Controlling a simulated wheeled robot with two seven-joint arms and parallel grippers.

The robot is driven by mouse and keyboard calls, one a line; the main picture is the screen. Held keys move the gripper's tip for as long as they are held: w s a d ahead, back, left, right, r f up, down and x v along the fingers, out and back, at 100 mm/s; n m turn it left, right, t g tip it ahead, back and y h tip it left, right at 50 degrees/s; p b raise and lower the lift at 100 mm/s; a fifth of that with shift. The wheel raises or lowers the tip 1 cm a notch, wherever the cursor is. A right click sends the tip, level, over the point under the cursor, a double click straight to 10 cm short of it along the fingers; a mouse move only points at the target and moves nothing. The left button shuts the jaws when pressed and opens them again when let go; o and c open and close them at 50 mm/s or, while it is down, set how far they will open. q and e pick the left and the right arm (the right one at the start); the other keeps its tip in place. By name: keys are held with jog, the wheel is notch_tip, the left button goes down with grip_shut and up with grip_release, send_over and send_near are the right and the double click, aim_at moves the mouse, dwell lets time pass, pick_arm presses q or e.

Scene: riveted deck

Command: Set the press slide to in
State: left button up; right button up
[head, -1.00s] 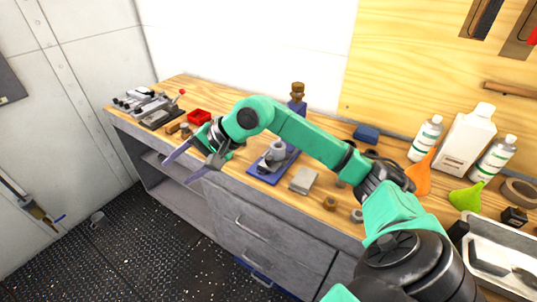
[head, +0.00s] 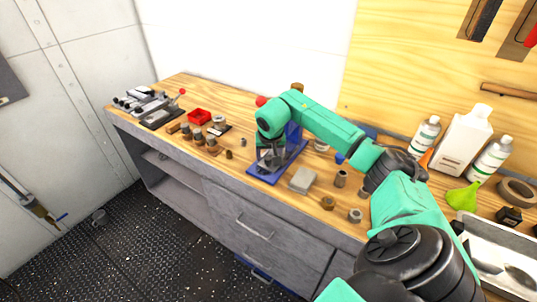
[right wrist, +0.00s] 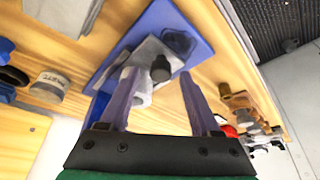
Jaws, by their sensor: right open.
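The press has a blue base plate (head: 293,158) on the workbench, with a blue upright behind my arm. In the right wrist view its blue plate (right wrist: 165,18) carries a grey slide body (right wrist: 150,52) with a dark round knob (right wrist: 160,68) and a pale cylinder (right wrist: 143,92). My right gripper (head: 270,158) is over the press, pointing down. In the right wrist view its two fingers (right wrist: 160,85) are apart, with the knob between or just beyond their tips; I cannot tell whether they touch it. My forearm hides much of the press in the head view. My left gripper is out of view.
A grey block (head: 302,180) lies just right of the press, with small metal parts beyond it. Several small fittings and a red tray (head: 199,117) stand to the left.

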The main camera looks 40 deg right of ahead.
jog(key=shift+w+f, duration=0.1)
jog(key=shift+f, duration=0.2)
grip_shut()
dwell(1.2)
